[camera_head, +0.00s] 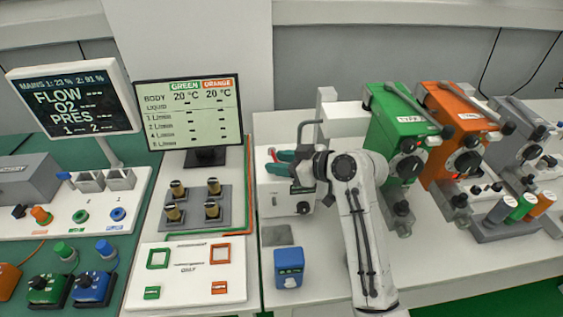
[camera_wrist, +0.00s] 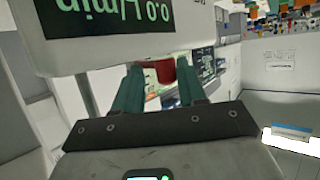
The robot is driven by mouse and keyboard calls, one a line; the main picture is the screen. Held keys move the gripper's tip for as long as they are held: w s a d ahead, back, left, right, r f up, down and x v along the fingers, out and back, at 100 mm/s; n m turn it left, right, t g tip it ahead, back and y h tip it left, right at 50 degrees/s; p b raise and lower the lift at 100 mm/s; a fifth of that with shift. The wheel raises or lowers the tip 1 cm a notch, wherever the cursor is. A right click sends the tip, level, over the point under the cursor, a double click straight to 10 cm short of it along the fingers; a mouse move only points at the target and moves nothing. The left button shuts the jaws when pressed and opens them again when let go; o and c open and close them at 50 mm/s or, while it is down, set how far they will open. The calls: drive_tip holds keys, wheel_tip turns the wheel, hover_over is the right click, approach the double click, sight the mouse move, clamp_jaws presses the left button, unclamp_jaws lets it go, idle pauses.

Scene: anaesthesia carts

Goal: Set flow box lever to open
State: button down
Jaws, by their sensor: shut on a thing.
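The flow box (camera_head: 275,200) is a white box left of my arm, with a dark knob low on its front. In the wrist view the flow box (camera_wrist: 80,58) shows a display with green digits reading 0.0 L/min, upside down. A red lever (camera_wrist: 158,70) shows between my gripper's teal fingers (camera_wrist: 160,88). In the head view my gripper (camera_head: 280,162) is at the upper part of the flow box, with a bit of red at its fingertips. The fingers are shut on the red lever. The lever's exact angle is hard to tell.
Green (camera_head: 393,133) and orange (camera_head: 452,130) vaporizer units stand close on the right of my arm. A monitor (camera_head: 190,112) stands left of the box. A small blue device (camera_head: 288,268) is on the bench below the box.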

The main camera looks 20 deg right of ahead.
drive_tip(key=c, duration=0.9)
unclamp_jaws()
drive_tip(key=shift+w+a, duration=0.15)
drive_tip(key=shift+a, duration=0.4)
drive_tip(key=shift+o, duration=1.2)
drive_tip(key=shift+d, duration=0.1)
drive_tip(key=shift+d+r, duration=0.1)
drive_tip(key=shift+r, duration=0.25)
wheel_tip(320, 180, up, 3)
drive_tip(key=shift+f+b, duration=0.2)
drive_tip(key=shift+b, duration=0.45)
drive_tip(key=s+r+b, duration=0.1)
drive_tip(key=s+r, duration=0.8)
drive_tip(key=s, duration=0.5)
drive_tip(key=shift+a+r, duration=0.2)
drive_tip(key=shift+r, duration=0.15)
